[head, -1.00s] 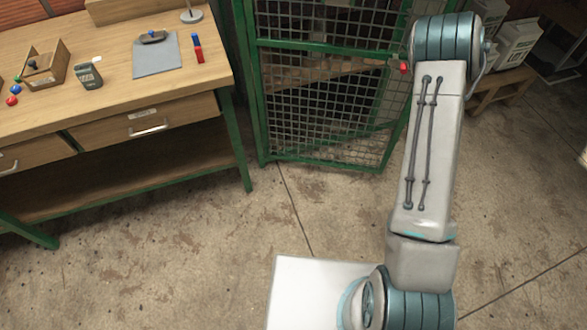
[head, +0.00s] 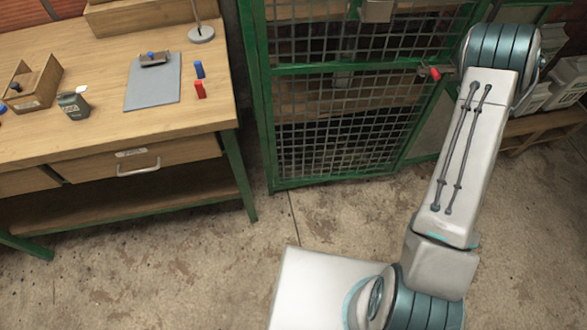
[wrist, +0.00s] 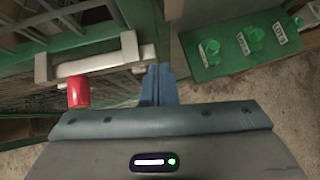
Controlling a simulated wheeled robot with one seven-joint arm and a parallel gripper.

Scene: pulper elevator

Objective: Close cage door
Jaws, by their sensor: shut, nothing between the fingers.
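The cage door (head: 345,70) is a green frame with wire mesh, standing right of the workbench. A red-ended handle (head: 435,73) sits at its right edge, beside my arm. In the head view my gripper is hidden behind my arm. In the wrist view my gripper (wrist: 160,84) is shut and empty, its blue fingers together. The fingers are close to the right end of a pale latch bar (wrist: 95,62); I cannot tell whether they touch it. The red knob (wrist: 78,91) is left of the fingers. I cannot tell how wide any gap at the door's edge is.
A wooden workbench (head: 60,138) with small items stands on the left. Pale containers (head: 568,82) stand on a low wooden bench at right. A green panel with labelled knobs (wrist: 235,42) is right of my fingers. Concrete floor before the door is clear.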

